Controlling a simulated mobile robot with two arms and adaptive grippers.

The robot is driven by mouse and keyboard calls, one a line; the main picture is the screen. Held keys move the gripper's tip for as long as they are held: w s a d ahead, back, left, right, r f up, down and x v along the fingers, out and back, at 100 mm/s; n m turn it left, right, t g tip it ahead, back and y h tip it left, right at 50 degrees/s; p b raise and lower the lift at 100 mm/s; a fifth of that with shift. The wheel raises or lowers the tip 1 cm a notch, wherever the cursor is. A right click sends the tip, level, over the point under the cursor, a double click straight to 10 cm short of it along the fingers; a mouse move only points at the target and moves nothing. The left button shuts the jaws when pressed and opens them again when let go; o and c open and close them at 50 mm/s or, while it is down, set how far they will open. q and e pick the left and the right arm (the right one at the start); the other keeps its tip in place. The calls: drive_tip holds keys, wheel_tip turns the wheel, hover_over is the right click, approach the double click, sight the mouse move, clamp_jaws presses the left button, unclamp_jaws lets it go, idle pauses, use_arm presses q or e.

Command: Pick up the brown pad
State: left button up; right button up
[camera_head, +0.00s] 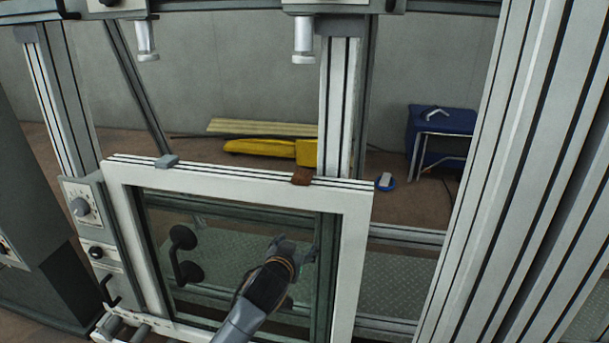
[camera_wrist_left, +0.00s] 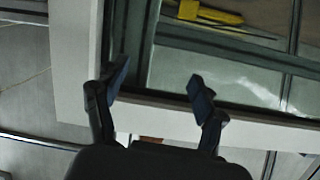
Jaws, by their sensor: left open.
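The brown pad (camera_head: 301,176) is a small block on the top rail of the white frame (camera_head: 230,175), right of the rail's middle. My left gripper (camera_head: 292,246) is in front of the framed opening, below the pad in the head view and apart from it. In the left wrist view my left gripper (camera_wrist_left: 159,87) has its two fingers spread, with nothing between them. A small brown patch (camera_wrist_left: 151,139), likely the pad, shows there at the gripper's base, mostly hidden by it. My right gripper is not in view.
A grey block (camera_head: 166,161) sits on the same rail at the left. A black handle (camera_head: 184,255) is on the pane. A control box with a knob (camera_head: 80,207) stands left. Two cylinders (camera_head: 303,40) hang above. A tall profile post (camera_head: 495,170) bounds the right. Space directly above the pad is clear.

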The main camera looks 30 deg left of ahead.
use_arm(q)
drive_tip(key=n+t+y, duration=0.1)
drive_tip(key=t, duration=0.1)
approach(301, 176)
wheel_tip(301, 176, down, 4)
drive_tip(key=s, duration=0.1)
wheel_tip(301, 176, up, 4)
drive_tip(key=s, duration=0.1)
drive_tip(key=shift+n+t, duration=0.3)
drive_tip(key=p+x, duration=0.1)
drive_tip(key=x, duration=0.6)
drive_tip(key=shift+w+f, duration=0.1)
drive_tip(key=shift+w, duration=0.05)
drive_tip(key=shift+p+x, duration=0.4)
drive_tip(key=shift+x, duration=0.35)
drive_tip(key=shift+d+p+x, duration=0.2)
drive_tip(key=shift+p+x, duration=0.4)
drive_tip(key=shift+x, duration=1.75)
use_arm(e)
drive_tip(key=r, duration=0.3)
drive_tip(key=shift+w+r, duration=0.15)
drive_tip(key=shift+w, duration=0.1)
use_arm(q)
drive_tip(key=shift+c, duration=0.2)
drive_tip(key=c, duration=1.1)
drive_tip(key=shift+c, duration=0.5)
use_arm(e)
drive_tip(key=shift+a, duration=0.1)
